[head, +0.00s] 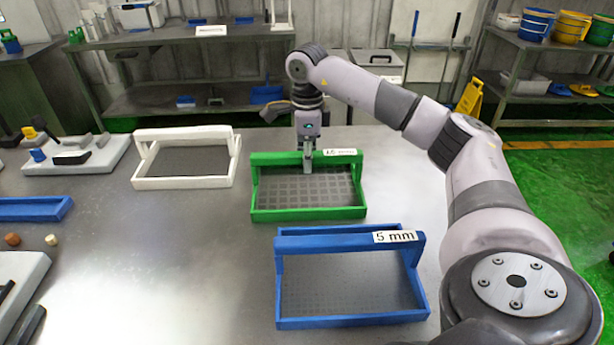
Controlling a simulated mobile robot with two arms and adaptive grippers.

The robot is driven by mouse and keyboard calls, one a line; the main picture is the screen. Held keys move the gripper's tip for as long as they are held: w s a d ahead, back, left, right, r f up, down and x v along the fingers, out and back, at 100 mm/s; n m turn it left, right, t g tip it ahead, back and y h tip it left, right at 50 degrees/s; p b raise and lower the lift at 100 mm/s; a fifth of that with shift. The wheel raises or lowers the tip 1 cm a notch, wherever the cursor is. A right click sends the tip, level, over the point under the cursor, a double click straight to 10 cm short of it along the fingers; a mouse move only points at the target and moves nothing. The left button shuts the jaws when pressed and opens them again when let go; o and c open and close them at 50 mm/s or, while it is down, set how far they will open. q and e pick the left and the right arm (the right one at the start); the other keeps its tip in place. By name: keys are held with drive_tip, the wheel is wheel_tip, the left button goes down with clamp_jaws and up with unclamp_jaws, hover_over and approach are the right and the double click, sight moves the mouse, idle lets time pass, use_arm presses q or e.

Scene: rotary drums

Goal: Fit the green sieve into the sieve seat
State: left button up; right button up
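The green sieve (345,213) lies on the metal table near the middle of the head view. It has a rectangular green frame, a mesh floor, and a raised bar with a white label at its back. My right gripper (308,168) points down at this bar, with its fingers overlapping the bar left of the label. I cannot tell whether the fingers are closed on it. The sieve seems to rest on the table. I cannot make out the sieve seat for certain. My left gripper is not in view.
A blue sieve (352,322) labelled 5 mm stands in front of the green one. A white sieve (140,183) is behind left. A blue frame (30,217) is cut off at the left edge, near small brown and tan lumps.

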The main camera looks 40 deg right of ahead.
clamp_jaws()
idle(0.4)
drive_tip(key=shift+r, duration=0.2)
drive_tip(key=shift+w+r, duration=0.1)
drive_tip(key=shift+r, duration=0.5)
wheel_tip(320, 180, up, 8)
drive_tip(key=shift+f+p, duration=0.15)
drive_tip(key=shift+p, duration=0.15)
wheel_tip(320, 180, up, 11)
drive_tip(key=p, duration=0.5)
drive_tip(key=shift+f, duration=0.1)
